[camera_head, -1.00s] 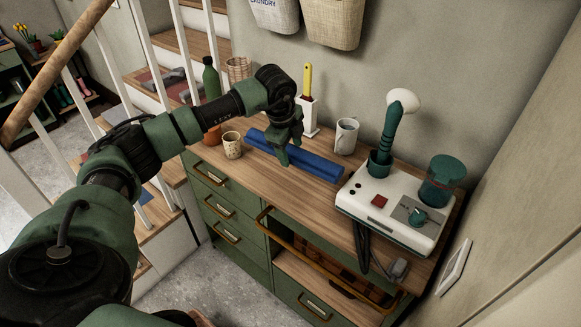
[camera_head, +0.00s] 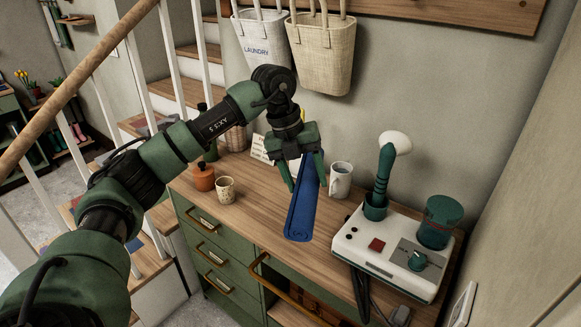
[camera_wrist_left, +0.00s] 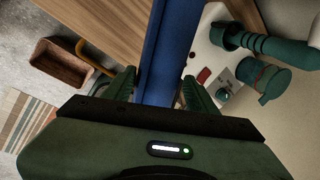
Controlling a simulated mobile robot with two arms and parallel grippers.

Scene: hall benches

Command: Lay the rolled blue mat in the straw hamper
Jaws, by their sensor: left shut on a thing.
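The rolled blue mat (camera_head: 301,214) hangs in my left gripper (camera_head: 305,185), which is shut on it. The mat is above the dresser top, its near end pointing toward the head camera and its far part hidden by the gripper. In the left wrist view the mat (camera_wrist_left: 168,45) runs between the two fingers of the gripper (camera_wrist_left: 158,85). A straw-coloured hamper (camera_head: 322,60) hangs on the wall, above and to the right of the gripper. Its inside does not show. My right gripper is not in view.
A white hamper marked LAUNDRY (camera_head: 260,42) hangs left of the straw one. Stair railings are at left.

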